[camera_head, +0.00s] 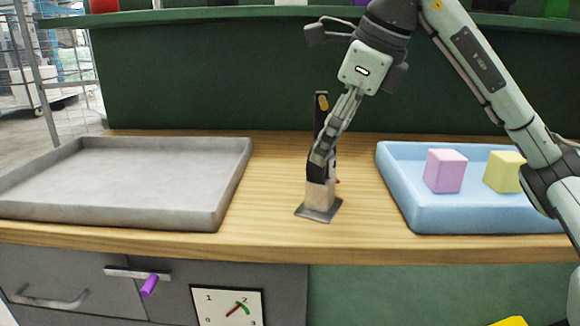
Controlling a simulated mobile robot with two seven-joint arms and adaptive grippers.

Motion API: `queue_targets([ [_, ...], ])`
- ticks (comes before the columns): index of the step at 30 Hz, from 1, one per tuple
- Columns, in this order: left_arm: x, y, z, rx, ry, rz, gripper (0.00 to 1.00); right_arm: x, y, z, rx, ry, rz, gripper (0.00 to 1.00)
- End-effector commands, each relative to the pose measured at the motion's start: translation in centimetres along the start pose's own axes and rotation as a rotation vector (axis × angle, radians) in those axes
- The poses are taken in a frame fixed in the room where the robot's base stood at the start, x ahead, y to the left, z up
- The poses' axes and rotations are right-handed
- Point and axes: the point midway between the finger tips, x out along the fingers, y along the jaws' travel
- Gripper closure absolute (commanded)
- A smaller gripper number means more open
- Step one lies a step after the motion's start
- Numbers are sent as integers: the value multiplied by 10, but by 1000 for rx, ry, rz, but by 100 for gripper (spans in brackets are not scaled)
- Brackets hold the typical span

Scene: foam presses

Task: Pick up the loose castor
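My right gripper (322,160) comes in from the upper right and points down over the middle of the wooden table. Its fingers look close together, seen from the side, and overlap a small upright thing (318,212). This thing has a flat grey base plate, a pale block above it and a tall dark upper part with an orange oval. I cannot tell whether the fingers touch it or are in front of it. I cannot make out a castor with certainty; no wheel shows clearly. My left gripper is not in view.
An empty grey tray (125,180) stands at the left. A blue tray (475,217) at the right holds a pink block (446,171) and a yellow block (503,171). Bare wooden table (275,190) lies between the trays. A green panel (200,75) rises behind.

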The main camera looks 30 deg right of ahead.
Motion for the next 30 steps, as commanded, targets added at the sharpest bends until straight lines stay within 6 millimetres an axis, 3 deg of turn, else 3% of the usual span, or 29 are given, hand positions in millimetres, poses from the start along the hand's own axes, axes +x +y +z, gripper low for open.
queue_targets([
  [5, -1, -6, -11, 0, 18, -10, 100, 5, -4, -5, 7, 16, -18, 8],
  [15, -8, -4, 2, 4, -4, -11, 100, 47, -11, -12, 8, 17, -14, 8],
  [21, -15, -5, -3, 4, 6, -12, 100, 71, -13, -13, 5, 13, -14, 8],
  [30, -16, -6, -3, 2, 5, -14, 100, 74, -13, -12, 5, 11, -16, 11],
])
